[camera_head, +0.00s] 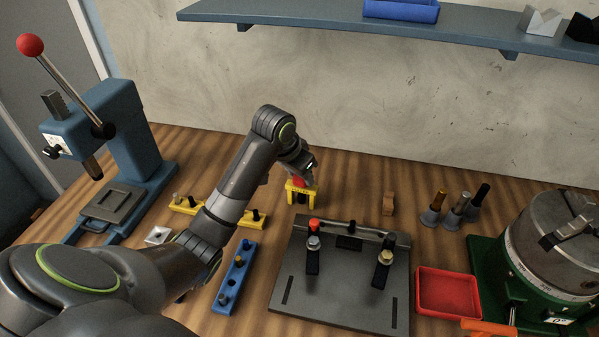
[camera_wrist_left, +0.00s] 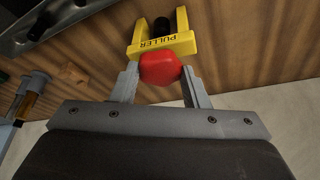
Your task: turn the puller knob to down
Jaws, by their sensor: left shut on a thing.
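The puller is a yellow bracket (camera_head: 291,197) on the wooden bench, behind the grey fixture plate. In the left wrist view the yellow bracket (camera_wrist_left: 163,45) carries the word PULLER and has a dark cylinder in its middle. Its red knob (camera_wrist_left: 160,69) sits on the near side of the bracket in that view. My left gripper (camera_wrist_left: 159,78) is shut on the red knob, one finger on each side. In the head view the left gripper (camera_head: 302,175) reaches the puller from above and partly hides the knob. My right gripper is in neither view.
A grey fixture plate (camera_head: 335,290) with clamps lies in front of the puller. A blue press (camera_head: 130,140) stands at left. A red tray (camera_head: 448,292) and green rotary table (camera_head: 545,250) are at right. A shelf (camera_head: 330,18) hangs on the wall above.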

